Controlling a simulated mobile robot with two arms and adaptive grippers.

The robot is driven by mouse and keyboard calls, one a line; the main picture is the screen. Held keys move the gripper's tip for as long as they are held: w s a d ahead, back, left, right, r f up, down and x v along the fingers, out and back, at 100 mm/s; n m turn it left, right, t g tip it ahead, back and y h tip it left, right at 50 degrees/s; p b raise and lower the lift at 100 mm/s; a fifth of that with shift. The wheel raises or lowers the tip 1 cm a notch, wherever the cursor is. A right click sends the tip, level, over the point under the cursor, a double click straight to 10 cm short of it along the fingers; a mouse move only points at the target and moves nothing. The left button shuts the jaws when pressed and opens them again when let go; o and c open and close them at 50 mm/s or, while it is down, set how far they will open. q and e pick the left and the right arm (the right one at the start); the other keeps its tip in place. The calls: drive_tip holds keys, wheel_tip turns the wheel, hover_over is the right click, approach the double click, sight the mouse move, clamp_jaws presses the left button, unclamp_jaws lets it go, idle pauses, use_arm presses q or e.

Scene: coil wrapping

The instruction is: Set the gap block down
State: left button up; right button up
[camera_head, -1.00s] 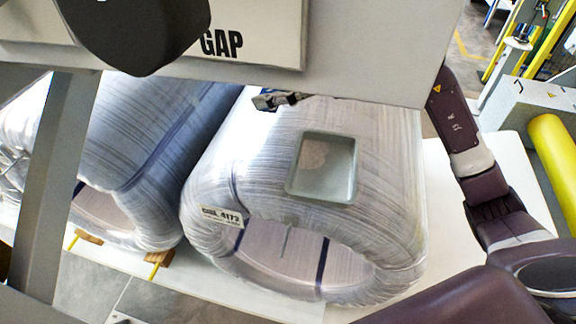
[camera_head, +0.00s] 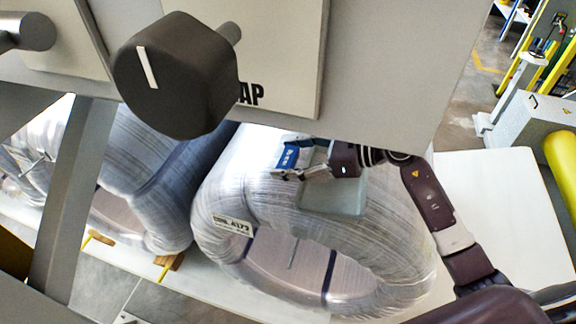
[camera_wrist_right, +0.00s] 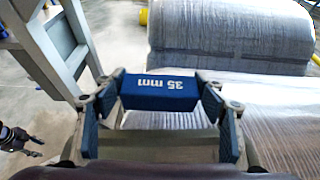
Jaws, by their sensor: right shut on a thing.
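A blue gap block (camera_head: 289,156) is held in my right gripper (camera_head: 290,172), above the wrapped coil (camera_head: 265,200) labelled 4173. A grey-green tray (camera_head: 336,198) lies on top of the coil, below and just right of the block. My gripper hides part of the tray, and I cannot tell whether the block touches anything. A small dark gripper (camera_wrist_right: 24,142), seemingly my left one, shows at the left edge of the wrist view; its opening is unclear.
A grey panel with a black knob (camera_head: 175,75) and a partly hidden "GAP" plate crosses the upper head view. A grey post (camera_head: 70,190) stands at left. A second wrapped coil (camera_head: 150,165) lies left of the first. The white surface (camera_head: 490,190) at right is bare.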

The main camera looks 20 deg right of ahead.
drive_tip(key=shift+f, duration=1.75)
drive_tip(key=shift+f, duration=0.1)
drive_tip(key=o, duration=1.2)
